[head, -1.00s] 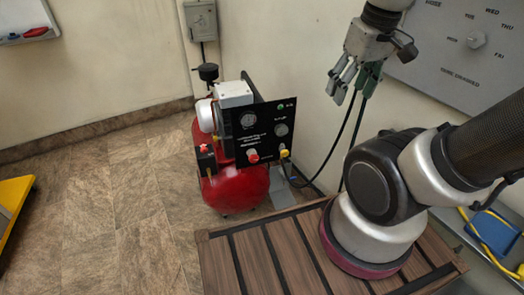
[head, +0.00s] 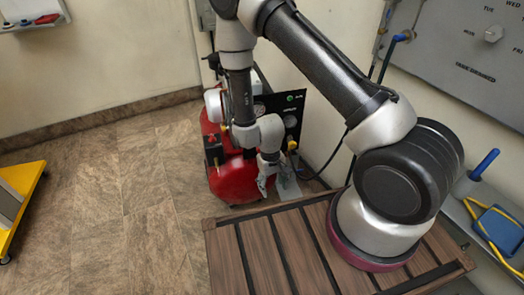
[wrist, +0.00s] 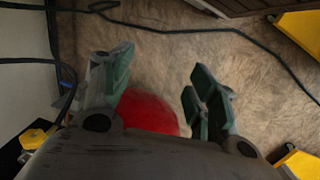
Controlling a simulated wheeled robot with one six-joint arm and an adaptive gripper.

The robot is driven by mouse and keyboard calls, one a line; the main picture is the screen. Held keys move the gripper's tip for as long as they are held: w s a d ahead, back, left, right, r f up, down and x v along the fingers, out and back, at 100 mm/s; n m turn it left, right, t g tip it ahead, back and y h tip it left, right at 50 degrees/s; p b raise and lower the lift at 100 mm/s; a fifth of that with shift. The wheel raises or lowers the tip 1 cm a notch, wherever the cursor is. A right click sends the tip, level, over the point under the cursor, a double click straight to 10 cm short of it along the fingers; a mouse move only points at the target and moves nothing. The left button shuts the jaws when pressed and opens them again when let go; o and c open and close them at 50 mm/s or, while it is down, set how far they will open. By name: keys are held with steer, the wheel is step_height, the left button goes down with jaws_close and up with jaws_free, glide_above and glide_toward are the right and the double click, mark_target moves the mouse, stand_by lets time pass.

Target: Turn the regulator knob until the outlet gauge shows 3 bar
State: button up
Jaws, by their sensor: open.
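The black regulator panel (head: 300,108) stands on the red compressor (head: 226,182) and is partly covered by my arm. The red knob is hidden behind my arm. A yellow fitting (head: 292,145) shows low on the panel, and a yellow part (wrist: 33,139) shows at lower left in the wrist view. My gripper (head: 266,183) is open and empty, pointing down in front of the compressor. In the wrist view, the red tank (wrist: 148,112) shows between its fingers.
A slatted wooden bench (head: 225,250) lies at the front right, below my arm. Dark hoses run by the wall and over the floor (wrist: 240,60). A yellow cart (head: 25,185) stands at the left. The tiled floor (head: 120,200) between is clear.

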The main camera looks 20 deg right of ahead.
steer(key=w+d+f+t+h, duration=0.15)
steer(key=f+t, duration=0.25)
steer(key=f, duration=0.5)
steer(key=w+d+f+t+y, duration=0.1)
steer(key=d+f+t, duration=0.25)
steer(key=f, duration=0.65)
steer(key=w+a+r+t+y, duration=0.1)
steer(key=w+a+r+t, duration=0.1)
steer(key=w+r+t, duration=0.5)
steer(key=w+a+r+t, duration=0.1)
steer(key=w+r+t, duration=0.3)
steer(key=r, duration=0.6)
steer(key=shift+m+t, duration=0.35)
steer(key=shift+m, duration=0.05)
steer(key=w, duration=0.6)
steer(key=shift+w+a+f, duration=0.15)
steer(key=shift+w+a, duration=0.05)
steer(key=shift+w, duration=0.1)
